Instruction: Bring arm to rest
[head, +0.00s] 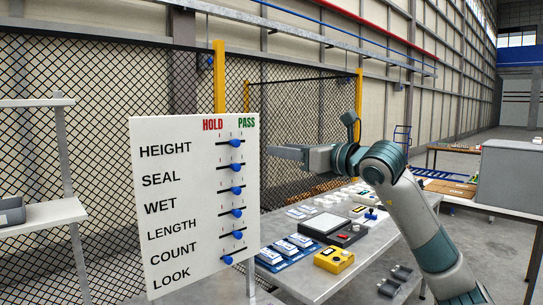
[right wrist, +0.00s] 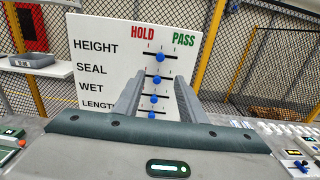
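A white board (head: 160,220) stands upright, with rows HEIGHT, SEAL, WET, LENGTH, COUNT and LOOK under HOLD and PASS. Each row has a blue slider knob, such as the HEIGHT knob (head: 235,143) and the LOOK knob (head: 228,260). The LOOK knob sits slightly left of the others in the head view. My right gripper (head: 276,152) points at the board from the right, near the height of the top rows. In the right wrist view, its fingers (right wrist: 157,88) are apart with nothing held; knobs show between them, beyond the tips. My left gripper is not in view.
A grey table (head: 311,278) right of the board carries a yellow box (head: 334,260), blue-and-white items (head: 291,246) and a grey device (head: 325,223). A mesh fence (head: 60,150) stands behind. A shelf (head: 40,212) with a grey bin is at left.

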